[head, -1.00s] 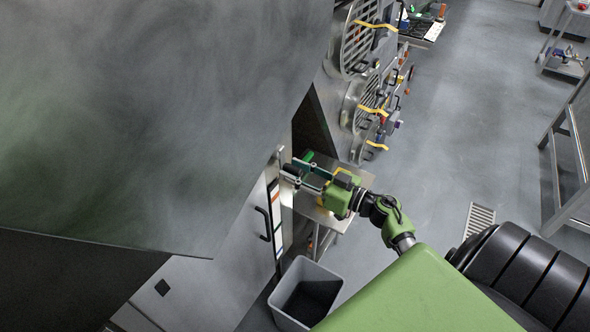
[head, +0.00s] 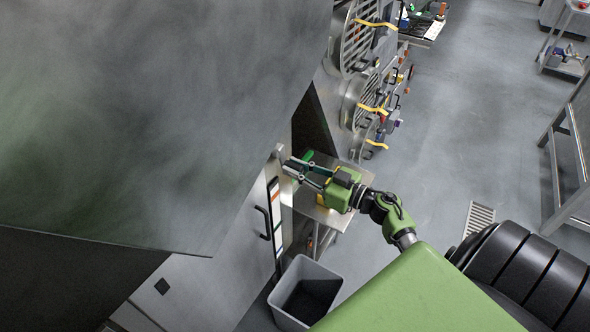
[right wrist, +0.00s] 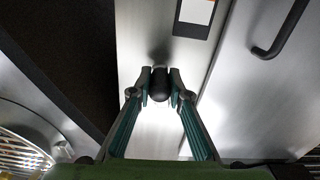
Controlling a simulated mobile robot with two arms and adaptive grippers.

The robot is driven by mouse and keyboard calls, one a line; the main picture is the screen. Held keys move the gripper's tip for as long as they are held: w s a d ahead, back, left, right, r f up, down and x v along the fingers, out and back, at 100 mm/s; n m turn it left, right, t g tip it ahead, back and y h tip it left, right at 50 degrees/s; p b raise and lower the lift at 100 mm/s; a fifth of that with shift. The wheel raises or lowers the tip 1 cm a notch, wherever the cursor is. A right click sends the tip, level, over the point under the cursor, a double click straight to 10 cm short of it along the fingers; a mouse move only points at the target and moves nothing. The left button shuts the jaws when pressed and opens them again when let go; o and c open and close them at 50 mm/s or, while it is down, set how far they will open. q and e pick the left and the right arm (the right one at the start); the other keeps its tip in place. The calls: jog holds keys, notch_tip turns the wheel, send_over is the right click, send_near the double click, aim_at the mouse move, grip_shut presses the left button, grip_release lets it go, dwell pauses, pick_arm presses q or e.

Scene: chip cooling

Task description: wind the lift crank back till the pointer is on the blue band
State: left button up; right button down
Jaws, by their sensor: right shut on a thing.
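My right gripper (head: 287,168) is at the face of the grey cabinet, beside the top of the gauge strip. In the right wrist view its fingertips (right wrist: 160,86) are shut on the crank's dark rounded knob (right wrist: 159,84), one on each side. The fingers hide most of the crank arm. The gauge strip (head: 275,208) is a tall dark-framed panel with white and orange parts; its upper end also shows in the right wrist view (right wrist: 197,12). I cannot make out the pointer or a blue band. My left gripper is not in view.
A black handle (head: 264,223) sticks out left of the gauge strip. A grey bin (head: 325,270) stands on the floor below, and a small metal table (head: 335,222) is under my right gripper. A large grey hood (head: 150,110) fills the upper left. The aisle floor at right is clear.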

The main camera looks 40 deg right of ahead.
jog(key=d+r+n, duration=0.1)
jog(key=n, duration=0.3)
jog(key=w+d+r+n+b, duration=0.1)
jog(key=n, duration=0.2)
jog(key=d+r+n, duration=0.1)
jog(key=n, duration=0.3)
jog(key=shift+w+d+r+n+b, duration=0.15)
jog(key=shift+w+d+n+b, duration=0.1)
jog(key=shift+n+b, duration=0.1)
jog(key=n, duration=0.1)
jog(key=r+n, duration=0.1)
jog(key=n, duration=0.1)
jog(key=shift+d+r+n+b, duration=0.15)
jog(key=shift+r+n+b, duration=0.1)
jog(key=shift+n+b, duration=0.1)
jog(key=r+n, duration=0.1)
jog(key=n, duration=0.1)
jog(key=shift+r+n+b, duration=0.1)
jog(key=shift+n+b, duration=0.2)
jog(key=shift+s+a+r+n+b, duration=0.15)
jog(key=shift+r+n, duration=0.15)
jog(key=shift+n, duration=0.45)
jog(key=shift+w+a+r+n+b, duration=0.15)
jog(key=shift+r+n, duration=0.2)
jog(key=shift+n, duration=0.45)
jog(key=shift+s+a+r+n+b, duration=0.15)
jog(key=shift+r+n, duration=0.15)
jog(key=shift+n, duration=0.45)
jog(key=c, duration=1.9)
grip_release()
